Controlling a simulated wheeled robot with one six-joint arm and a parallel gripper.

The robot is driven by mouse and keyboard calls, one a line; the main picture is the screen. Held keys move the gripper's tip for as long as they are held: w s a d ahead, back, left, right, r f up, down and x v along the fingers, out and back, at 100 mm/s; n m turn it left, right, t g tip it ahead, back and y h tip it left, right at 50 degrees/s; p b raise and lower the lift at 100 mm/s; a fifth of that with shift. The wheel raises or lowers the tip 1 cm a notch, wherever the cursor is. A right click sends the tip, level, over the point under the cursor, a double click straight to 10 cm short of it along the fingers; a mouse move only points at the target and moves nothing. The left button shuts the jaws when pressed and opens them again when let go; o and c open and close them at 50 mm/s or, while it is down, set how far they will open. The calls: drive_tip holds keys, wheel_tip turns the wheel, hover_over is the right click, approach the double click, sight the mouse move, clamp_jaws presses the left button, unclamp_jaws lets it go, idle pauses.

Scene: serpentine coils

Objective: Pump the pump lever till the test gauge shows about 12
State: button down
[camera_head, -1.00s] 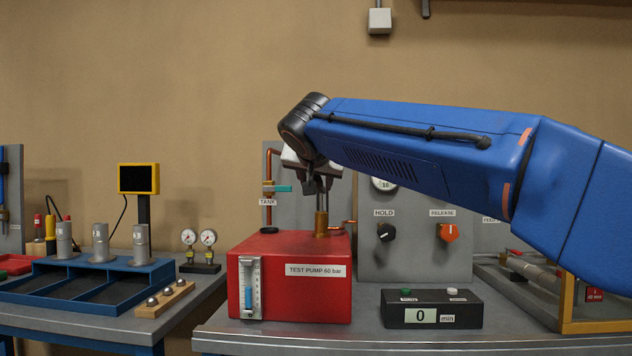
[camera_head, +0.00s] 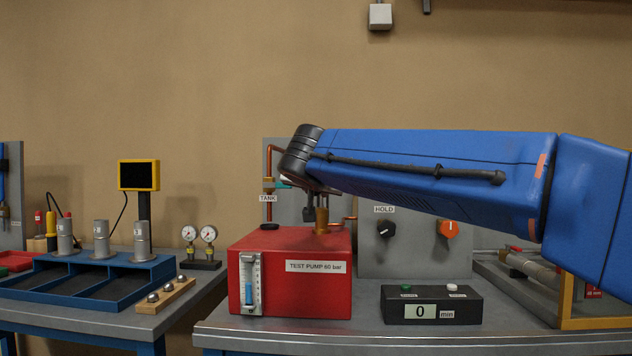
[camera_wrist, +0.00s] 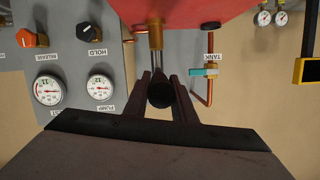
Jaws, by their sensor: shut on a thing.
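The red test pump (camera_head: 290,290) stands on the bench, with a brass post (camera_head: 321,220) on top. My gripper (camera_wrist: 160,82) is shut on the dark round end of the pump lever (camera_wrist: 160,95), just behind the post in the wrist view. In the head view my gripper (camera_head: 308,212) is low over the pump, and the lever is mostly hidden. The test gauge (camera_wrist: 46,85) and the pump gauge (camera_wrist: 101,83) appear upside down in the wrist view; their needles are too small to read surely. My arm hides both in the head view.
The panel carries a black HOLD knob (camera_head: 386,229) and an orange RELEASE knob (camera_head: 448,229). A black counter box (camera_head: 432,306) reading 0 min stands right of the pump. A copper tank pipe (camera_head: 268,175) rises behind it. Small gauges (camera_head: 199,236) stand on the left bench.

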drive_tip(key=shift+f, duration=0.8)
drive_tip(key=c, duration=1.5)
unclamp_jaws()
drive_tip(key=shift+s+r+t, duration=0.2)
drive_tip(key=shift+s+t, duration=0.1)
drive_tip(key=shift+s, duration=0.2)
drive_tip(key=v, duration=1.6)
drive_tip(key=shift+s+r, duration=0.1)
drive_tip(key=shift+s, duration=0.15)
